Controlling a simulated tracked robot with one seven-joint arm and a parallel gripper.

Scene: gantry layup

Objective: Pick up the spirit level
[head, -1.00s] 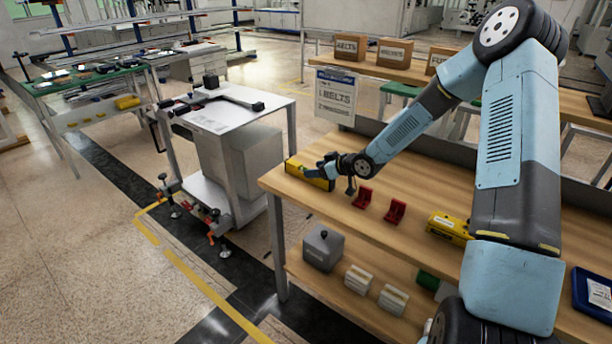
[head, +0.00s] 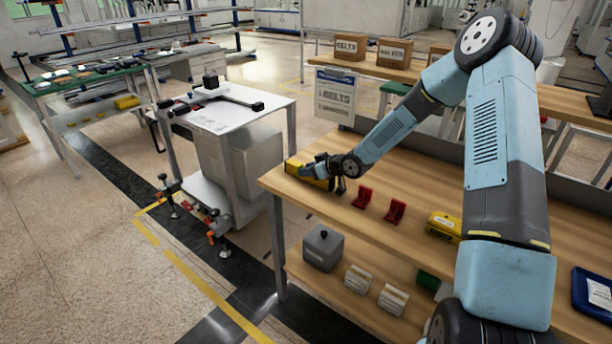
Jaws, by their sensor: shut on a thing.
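The spirit level looks to be the yellow bar (head: 293,167) at the left end of the wooden bench (head: 410,205), in the head view. My gripper (head: 312,170) is on the bar's right part and shut on it, covering much of that part. The fingertips are small and partly hidden by the hand. The bar appears still at bench height; I cannot tell whether it touches the top.
Two red holders (head: 395,211) stand right of my gripper. A yellow case (head: 445,226) lies farther right, and a blue tablet (head: 594,292) at the right edge. A white cart (head: 228,118) is left of the bench.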

